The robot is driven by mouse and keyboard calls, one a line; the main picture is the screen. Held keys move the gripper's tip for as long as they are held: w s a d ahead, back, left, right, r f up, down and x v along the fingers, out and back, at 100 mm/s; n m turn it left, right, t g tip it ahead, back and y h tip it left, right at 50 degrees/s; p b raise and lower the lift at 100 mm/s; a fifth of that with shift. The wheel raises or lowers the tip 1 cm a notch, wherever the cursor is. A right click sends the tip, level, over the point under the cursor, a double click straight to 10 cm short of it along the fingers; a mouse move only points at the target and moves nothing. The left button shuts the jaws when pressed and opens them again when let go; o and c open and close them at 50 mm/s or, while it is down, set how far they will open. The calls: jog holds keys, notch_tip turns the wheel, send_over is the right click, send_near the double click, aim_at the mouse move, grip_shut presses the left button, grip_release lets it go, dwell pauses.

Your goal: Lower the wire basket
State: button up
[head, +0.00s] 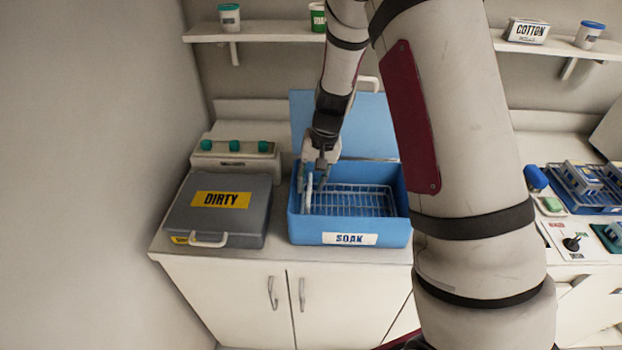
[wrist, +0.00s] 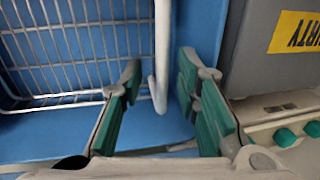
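The wire basket (head: 350,200) is inside the blue SOAK bin (head: 300,228), below the bin's rim in the head view; I cannot tell whether it touches the floor. Its mesh (wrist: 75,50) fills the upper left of the wrist view. A white upright handle (head: 308,192) stands at the basket's left end. My gripper (head: 316,186) reaches down into the bin's left end. In the wrist view my gripper (wrist: 158,75) is open, with the white handle (wrist: 161,50) between its green-padded fingers and gaps visible on both sides.
A closed grey DIRTY box (head: 190,220) stands just left of the bin. A panel with teal knobs (head: 235,158) sits behind it. The bin's blue lid (head: 370,130) stands raised at the back. Blue trays (head: 580,190) and a lever plate (head: 570,242) are at the right.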

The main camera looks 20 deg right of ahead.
jog(key=shift+r, duration=0.1)
notch_tip(320, 180, up, 12)
jog(key=d, duration=0.2)
jog(key=shift+s, duration=0.45)
jog(key=shift+d, duration=0.1)
jog(key=s+a+r+n+t, duration=0.2)
jog(key=s+a+r, duration=0.1)
jog(key=s+r, duration=0.9)
jog(key=s+r+n+t+h, duration=0.2)
jog(key=s+r, duration=0.1)
jog(key=s, duration=1.1)
jog(key=shift+a+r+n+t, duration=0.2)
jog(key=shift+n+t, duration=0.1)
jog(key=shift+t, duration=0.1)
jog(key=shift+s, duration=0.1)
